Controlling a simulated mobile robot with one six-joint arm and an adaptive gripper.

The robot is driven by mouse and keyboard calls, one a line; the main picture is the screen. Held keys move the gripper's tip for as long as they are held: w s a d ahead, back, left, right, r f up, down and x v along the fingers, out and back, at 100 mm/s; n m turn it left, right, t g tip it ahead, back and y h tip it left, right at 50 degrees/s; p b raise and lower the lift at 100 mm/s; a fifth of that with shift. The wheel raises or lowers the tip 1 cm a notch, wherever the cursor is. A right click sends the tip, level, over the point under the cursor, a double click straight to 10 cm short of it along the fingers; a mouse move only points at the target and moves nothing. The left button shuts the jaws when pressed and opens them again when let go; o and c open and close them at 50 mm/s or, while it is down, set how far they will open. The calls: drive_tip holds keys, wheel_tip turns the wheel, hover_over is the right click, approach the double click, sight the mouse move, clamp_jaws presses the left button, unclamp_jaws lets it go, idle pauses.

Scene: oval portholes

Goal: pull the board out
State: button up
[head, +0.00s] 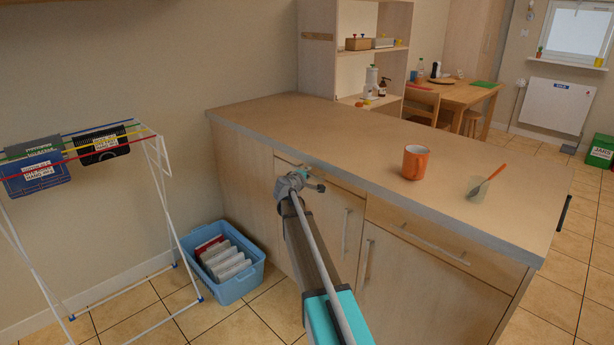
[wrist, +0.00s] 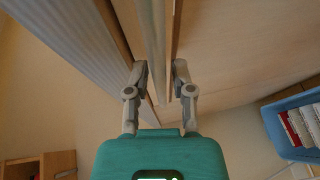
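The board (wrist: 154,30) shows in the wrist view as a narrow pale strip along the cabinet front, with dark gaps on both sides. It runs down between the fingers of my gripper (wrist: 160,72). The fingers stand apart, one on each side of the strip, with small gaps that look clear of it. In the head view my gripper (head: 312,182) is at the cabinet front just under the countertop, near the left end of the drawer row. There my gripper and arm hide the board, and I cannot make it out.
The countertop (head: 330,130) overhangs close above my gripper and carries an orange mug (head: 416,162) and a scoop (head: 479,190). Cabinet doors with bar handles (head: 365,262) are below. A blue basket (head: 238,287) and a drying rack (head: 160,160) stand at left. Floor in front is partly open.

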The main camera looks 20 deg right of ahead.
drive_tip(key=shift+w+d, duration=0.1)
drive_tip(key=shift+d, duration=0.1)
drive_tip(key=shift+c, duration=0.3)
clamp_jaws()
drive_tip(key=shift+a, duration=0.3)
drive_tip(key=shift+d, duration=0.3)
